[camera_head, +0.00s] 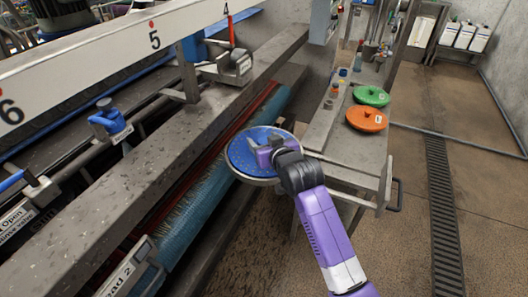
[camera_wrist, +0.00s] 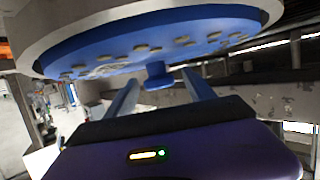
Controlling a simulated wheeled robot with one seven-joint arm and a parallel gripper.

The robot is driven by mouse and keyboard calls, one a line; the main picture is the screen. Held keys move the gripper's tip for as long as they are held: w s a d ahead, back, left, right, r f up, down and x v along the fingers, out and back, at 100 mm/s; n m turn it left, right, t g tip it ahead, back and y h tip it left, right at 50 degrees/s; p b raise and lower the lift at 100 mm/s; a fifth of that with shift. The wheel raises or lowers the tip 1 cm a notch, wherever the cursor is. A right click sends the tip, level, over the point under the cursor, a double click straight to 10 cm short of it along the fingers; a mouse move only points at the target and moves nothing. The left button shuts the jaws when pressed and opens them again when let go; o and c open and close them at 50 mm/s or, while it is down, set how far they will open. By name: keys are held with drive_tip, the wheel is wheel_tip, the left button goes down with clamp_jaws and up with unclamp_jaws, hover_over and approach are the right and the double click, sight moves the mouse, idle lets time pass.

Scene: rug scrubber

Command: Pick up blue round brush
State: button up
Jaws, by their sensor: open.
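The blue round brush (camera_head: 240,158) is a flat blue disc with a paler rim, beside the long blue roller and left of the metal table. My gripper (camera_head: 262,152) is over its blue face and hides part of it. In the wrist view the brush (camera_wrist: 110,58) fills the top, with small raised studs and a blue central knob (camera_wrist: 158,74). The two fingers of my gripper (camera_wrist: 160,82) are apart, one on each side of the knob. I cannot tell whether they touch it. What supports the brush is hidden.
A metal table (camera_head: 335,140) at the right holds a green round brush (camera_head: 371,96), an orange round brush (camera_head: 366,119) and small bottles. The scrubbing machine with its blue roller (camera_head: 205,205) fills the left. Open floor (camera_head: 475,180) with a drain grate lies at the right.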

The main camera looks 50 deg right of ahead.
clamp_jaws()
drive_tip(key=shift+r, duration=0.2)
idle(0.3)
